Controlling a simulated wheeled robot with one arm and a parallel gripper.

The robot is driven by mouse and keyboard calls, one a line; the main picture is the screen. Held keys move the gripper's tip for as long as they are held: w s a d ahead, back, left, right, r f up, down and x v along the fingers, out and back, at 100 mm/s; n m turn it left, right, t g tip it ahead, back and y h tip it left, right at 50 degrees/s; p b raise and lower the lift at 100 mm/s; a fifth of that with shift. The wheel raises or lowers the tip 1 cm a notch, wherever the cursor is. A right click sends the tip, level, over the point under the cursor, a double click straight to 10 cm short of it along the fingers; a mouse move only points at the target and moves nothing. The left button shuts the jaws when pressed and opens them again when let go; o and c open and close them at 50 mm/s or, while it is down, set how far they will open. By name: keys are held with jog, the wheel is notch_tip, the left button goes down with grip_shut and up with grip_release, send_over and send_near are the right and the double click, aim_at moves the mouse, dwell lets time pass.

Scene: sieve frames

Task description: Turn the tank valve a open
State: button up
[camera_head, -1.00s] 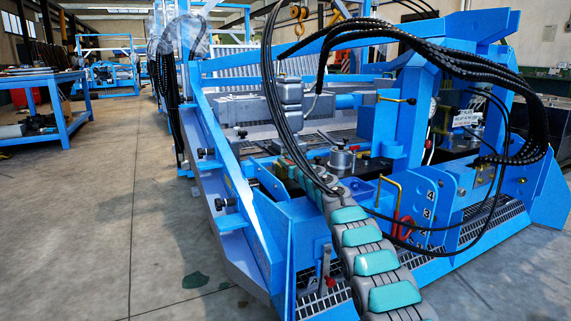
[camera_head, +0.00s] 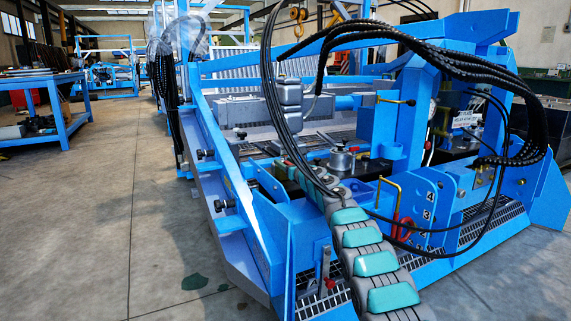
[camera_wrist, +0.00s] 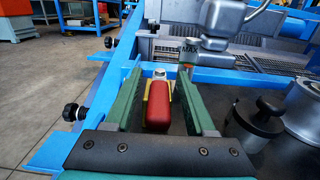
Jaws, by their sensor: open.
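A red handle (camera_wrist: 159,104) with a yellow edge and a pale metal cap at its far end shows in the wrist view; it appears to be the tank valve's handle. My gripper (camera_wrist: 160,76) has two green fingers, spread apart, one on each side of the handle. A gap shows between the handle and each finger, so it is not clamped. The handle's near end lies close to my dark palm plate. In the head view, my teal and grey arm reaches in over the blue machine (camera_head: 275,230); the gripper's fingers are too small and covered to make out there.
A black knob (camera_wrist: 260,118) and round metal fitting stand at right. Black knobs line the blue frame at left. Black hoses (camera_head: 455,60) loop over the machine. Open floor (camera_head: 80,220) lies left.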

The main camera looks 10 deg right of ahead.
aim_at(291, 163)
jog(key=shift+s+d+r+b, duration=0.1)
jog(key=shift+s+d+b, duration=0.25)
jog(key=shift+s, duration=0.2)
jog(key=shift+s+d+f+b, duration=0.1)
jog(key=shift+s+f+b, duration=0.05)
jog(key=shift+s+b, duration=0.15)
jog(key=shift+s+d+f+b, duration=0.1)
jog(key=shift+s+b, duration=0.05)
jog(key=shift+s, duration=0.25)
jog(key=shift+s+d+r, duration=0.2)
jog(key=shift+s, duration=0.35)
jog(key=shift+b+v, duration=0.4)
jog(key=shift+v, duration=0.45)
jog(key=shift+s+d, duration=0.2)
jog(key=shift+s, duration=0.85)
jog(key=shift+f, duration=0.1)
